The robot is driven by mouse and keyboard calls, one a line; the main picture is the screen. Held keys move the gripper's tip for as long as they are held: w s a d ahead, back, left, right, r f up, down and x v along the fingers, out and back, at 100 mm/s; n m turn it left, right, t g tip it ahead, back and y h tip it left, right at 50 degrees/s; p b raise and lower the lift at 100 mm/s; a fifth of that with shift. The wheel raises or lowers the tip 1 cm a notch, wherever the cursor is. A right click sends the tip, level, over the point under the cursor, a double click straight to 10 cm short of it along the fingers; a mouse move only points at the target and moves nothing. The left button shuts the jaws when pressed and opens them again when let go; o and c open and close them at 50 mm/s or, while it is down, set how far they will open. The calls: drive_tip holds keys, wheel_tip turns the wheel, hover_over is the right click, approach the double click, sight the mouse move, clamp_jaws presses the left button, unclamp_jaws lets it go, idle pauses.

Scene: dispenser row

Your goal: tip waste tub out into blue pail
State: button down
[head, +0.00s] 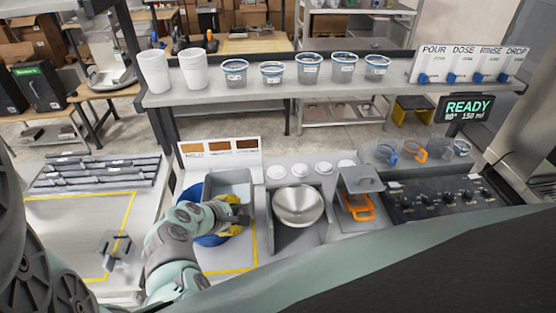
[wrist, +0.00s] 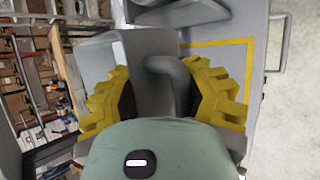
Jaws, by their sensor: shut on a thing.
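The grey waste tub (head: 229,180) is at the left of the counter, in front of the sample board. My gripper (head: 236,214) is at its near side, with yellow fingers shut on its handle. In the wrist view the fingers of my gripper (wrist: 165,90) close from both sides on the grey handle, and the tub (wrist: 95,58) extends beyond them. The blue pail (head: 187,196) shows at the left of the tub and below my wrist. The tub and my arm hide much of it. I cannot tell how far the tub is tilted or what it holds.
A steel bowl (head: 297,204) sits right of the tub, then a grey bin with an orange handle (head: 358,208). A shelf (head: 300,88) with white cups and lidded tubs runs behind. A yellow outline (head: 244,268) marks the counter.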

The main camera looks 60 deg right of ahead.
drive_tip(key=w+a+r+n+g+h+b, duration=0.2)
drive_tip(key=w+a+n+h+b, duration=0.5)
drive_tip(key=n+h+b, duration=0.5)
drive_tip(key=shift+w+r+n+g+h+b, duration=0.35)
drive_tip(key=shift+w+g+h+b, duration=0.8)
drive_tip(key=shift+b, duration=2.3)
drive_tip(key=shift+s+t+h, duration=0.25)
drive_tip(key=shift+t+h, duration=0.1)
drive_tip(key=shift+t, duration=0.1)
drive_tip(key=shift+s+f, duration=0.1)
